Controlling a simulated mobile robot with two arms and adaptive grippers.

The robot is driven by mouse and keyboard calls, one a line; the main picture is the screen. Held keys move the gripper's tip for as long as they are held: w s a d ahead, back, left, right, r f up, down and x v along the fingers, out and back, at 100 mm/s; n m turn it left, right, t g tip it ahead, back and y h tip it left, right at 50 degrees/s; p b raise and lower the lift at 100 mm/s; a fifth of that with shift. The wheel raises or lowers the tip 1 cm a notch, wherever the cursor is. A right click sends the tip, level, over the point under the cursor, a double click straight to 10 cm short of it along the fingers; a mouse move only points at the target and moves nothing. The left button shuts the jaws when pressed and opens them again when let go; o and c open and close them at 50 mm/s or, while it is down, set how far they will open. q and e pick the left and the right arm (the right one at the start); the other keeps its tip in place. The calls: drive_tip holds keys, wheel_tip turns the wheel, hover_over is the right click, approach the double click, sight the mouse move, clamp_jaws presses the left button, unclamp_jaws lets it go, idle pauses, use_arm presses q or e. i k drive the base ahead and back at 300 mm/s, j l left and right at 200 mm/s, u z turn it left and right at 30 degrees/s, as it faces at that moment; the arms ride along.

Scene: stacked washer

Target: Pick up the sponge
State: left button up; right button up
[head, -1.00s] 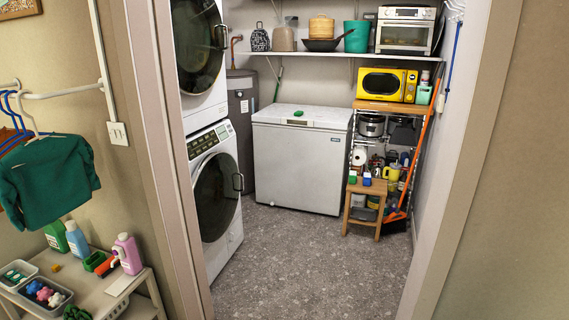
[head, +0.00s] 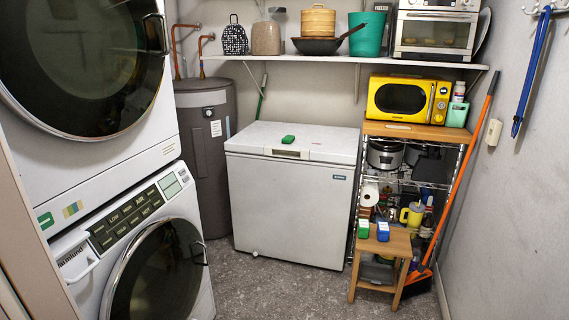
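A small green block that looks like the sponge (head: 288,139) lies on the white lid of the chest freezer (head: 290,195), near its front edge above the handle. Two small green-and-blue items, a left one (head: 363,229) and a right one (head: 383,231), stand on the wooden stool; I cannot tell if they are sponges. Neither of my grippers shows in the head view.
The stacked washer (head: 165,275) and dryer stand close on the left. A wooden stool (head: 398,245), a wire rack with a yellow microwave (head: 407,98) and an orange broom (head: 462,180) are on the right. A shelf (head: 345,59) hangs above the freezer. Grey floor (head: 290,290) in front is clear.

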sight(289, 139)
drive_tip(key=i, duration=2.75)
